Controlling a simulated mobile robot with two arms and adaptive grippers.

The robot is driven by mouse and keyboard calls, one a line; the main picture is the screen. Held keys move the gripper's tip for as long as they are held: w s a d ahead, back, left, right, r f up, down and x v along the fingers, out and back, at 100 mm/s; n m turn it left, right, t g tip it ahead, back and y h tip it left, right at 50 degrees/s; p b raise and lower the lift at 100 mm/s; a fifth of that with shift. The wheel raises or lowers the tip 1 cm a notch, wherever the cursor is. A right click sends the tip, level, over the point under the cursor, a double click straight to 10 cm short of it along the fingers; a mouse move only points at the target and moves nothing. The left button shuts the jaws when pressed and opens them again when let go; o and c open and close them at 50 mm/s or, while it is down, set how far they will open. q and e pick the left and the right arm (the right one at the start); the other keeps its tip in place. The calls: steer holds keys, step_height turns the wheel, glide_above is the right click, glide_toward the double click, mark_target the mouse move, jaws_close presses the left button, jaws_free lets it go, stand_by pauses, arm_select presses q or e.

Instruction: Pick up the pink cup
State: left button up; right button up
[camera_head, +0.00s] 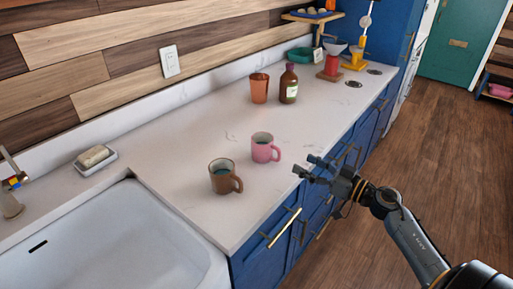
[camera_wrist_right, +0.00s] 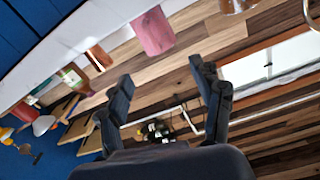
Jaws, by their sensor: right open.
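The pink cup (camera_head: 263,148) stands upright on the white counter (camera_head: 190,140), its handle facing right. A brown mug (camera_head: 222,177) stands just left of it and nearer to me. My right gripper (camera_head: 312,168) is open and empty at the counter's front edge, to the right of the pink cup and apart from it. In the right wrist view the pink cup (camera_wrist_right: 153,33) is ahead, above the gap between the open fingers (camera_wrist_right: 160,92). Part of the brown mug (camera_wrist_right: 236,4) shows at the top edge. My left gripper is not in view.
Behind the pink cup stand an orange-brown tumbler (camera_head: 259,88) and a dark bottle (camera_head: 289,84). A white sink (camera_head: 120,245) is at the left, with a soap dish (camera_head: 96,160) behind it. Blue cabinets with handles (camera_head: 284,228) lie below the counter edge. The counter around the pink cup is mostly clear.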

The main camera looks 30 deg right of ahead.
mark_target(278, 149)
steer(key=x, duration=0.5)
steer(key=shift+w, duration=0.3)
steer(key=shift+w+a+r+p, duration=0.1)
steer(key=shift+w+a+p, duration=0.15)
steer(key=shift+w, duration=0.2)
steer(key=x, duration=0.4)
steer(key=shift+w, duration=0.25)
steer(key=shift+s, duration=0.1)
jaws_close()
steer(key=shift+d+r, duration=0.1)
